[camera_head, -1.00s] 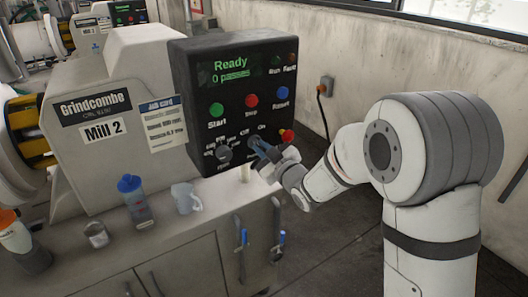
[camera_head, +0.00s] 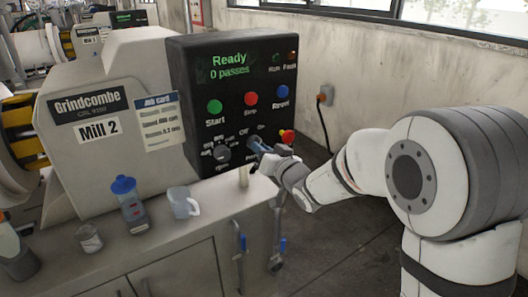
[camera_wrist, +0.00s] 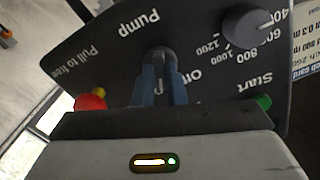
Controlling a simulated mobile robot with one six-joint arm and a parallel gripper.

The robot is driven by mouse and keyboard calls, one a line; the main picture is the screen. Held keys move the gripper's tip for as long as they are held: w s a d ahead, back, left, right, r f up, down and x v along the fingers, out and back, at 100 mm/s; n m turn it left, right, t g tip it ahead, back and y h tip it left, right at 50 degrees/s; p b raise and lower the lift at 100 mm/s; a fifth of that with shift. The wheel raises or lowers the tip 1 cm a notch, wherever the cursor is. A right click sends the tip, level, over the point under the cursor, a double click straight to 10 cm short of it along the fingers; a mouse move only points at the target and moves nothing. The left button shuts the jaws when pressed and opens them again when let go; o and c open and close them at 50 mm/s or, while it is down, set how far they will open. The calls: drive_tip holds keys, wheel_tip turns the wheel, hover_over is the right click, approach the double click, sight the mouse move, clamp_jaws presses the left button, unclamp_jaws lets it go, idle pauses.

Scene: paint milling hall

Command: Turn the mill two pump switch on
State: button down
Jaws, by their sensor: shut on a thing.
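The Mill 2 control panel (camera_head: 200,100) is black, with a screen reading "Ready, 0 passes". The pump switch (camera_wrist: 158,54) is a dark knob above the word "Pump" and below "Off" and "On". My gripper (camera_wrist: 160,68) has its blue fingers shut on this knob; the wrist view shows the panel upside down. In the head view my gripper (camera_head: 259,147) is at the panel's lower right and covers most of the switch.
A speed dial (camera_head: 222,154) is left of the switch; a red knob (camera_head: 287,136) is close to its right. Green (camera_head: 214,107), red (camera_head: 251,98) and blue (camera_head: 282,91) buttons are above. A bottle (camera_head: 130,205), a jug (camera_head: 183,203) and a glass (camera_head: 89,238) stand on the cabinet (camera_head: 210,225).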

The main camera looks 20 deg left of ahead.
drive_tip(key=shift+m, duration=0.6)
drive_tip(key=c, duration=1.5)
unclamp_jaws()
drive_tip(key=b+v, duration=0.1)
drive_tip(key=v, duration=0.6)
drive_tip(key=shift+s+d, duration=0.2)
drive_tip(key=shift+s, duration=0.05)
